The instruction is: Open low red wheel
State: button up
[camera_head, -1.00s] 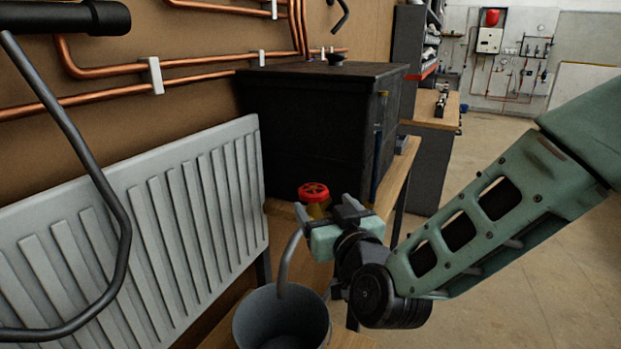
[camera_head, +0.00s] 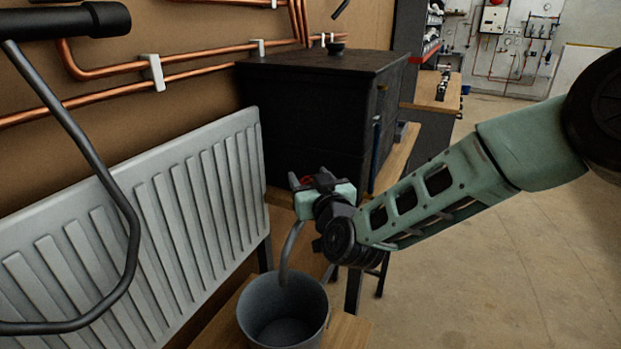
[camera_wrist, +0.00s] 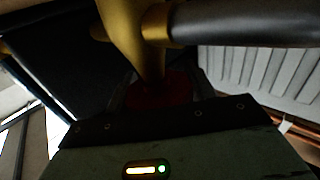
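The red wheel (camera_head: 307,182) is mostly hidden behind my gripper, at the front of the dark tank. My gripper (camera_head: 311,180) is at the wheel, with one finger on each side of it. In the wrist view the wheel (camera_wrist: 163,94) is a dark red patch between the fingers (camera_wrist: 160,92), below a brass valve body (camera_wrist: 130,35). The fingers are apart with the wheel between them. The picture is too dark to show whether they press on its rim. How far the wheel is turned cannot be seen.
A black tank (camera_head: 310,115) stands on a wooden bench behind the valve. A grey bucket (camera_head: 283,305) stands under a curved grey spout (camera_head: 290,255). A white radiator (camera_head: 150,225) is on the left, with copper pipes (camera_head: 190,68) above. The floor at right is clear.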

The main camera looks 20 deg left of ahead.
jog(key=c, duration=0.4)
jog(key=shift+f+b, duration=0.1)
jog(key=shift+b, duration=0.4)
jog(key=shift+f+n+g+y+b, duration=0.1)
jog(key=shift+n+g+y+b, duration=0.2)
jog(key=shift+y+b, duration=0.15)
jog(key=n+g+y+b, duration=0.2)
jog(key=b, duration=0.2)
jog(key=shift+f, duration=0.15)
jog(key=n+g+y+b, duration=0.1)
jog(key=n+g, duration=0.1)
jog(key=g, duration=0.1)
jog(key=shift+s+a+r+g+y+b, duration=0.1)
jog(key=shift+s+r+g+y+b, duration=0.1)
jog(key=shift+g+y+b, duration=0.15)
jog(key=n+g+p, duration=0.1)
jog(key=g, duration=0.1)
jog(key=n+g+y+p, duration=0.1)
jog(key=n+g, duration=0.1)
jog(key=shift+s+a+r, duration=0.1)
jog(key=shift+s+r, duration=0.1)
jog(key=shift+r, duration=0.15)
jog(key=n+g+p, duration=0.2)
jog(key=g, duration=0.1)
jog(key=n+g+p, duration=0.1)
jog(key=g+p, duration=0.1)
jog(key=shift+s+a+f+y, duration=0.1)
jog(key=shift+s+y, duration=0.2)
jog(key=shift+n, duration=0.3)
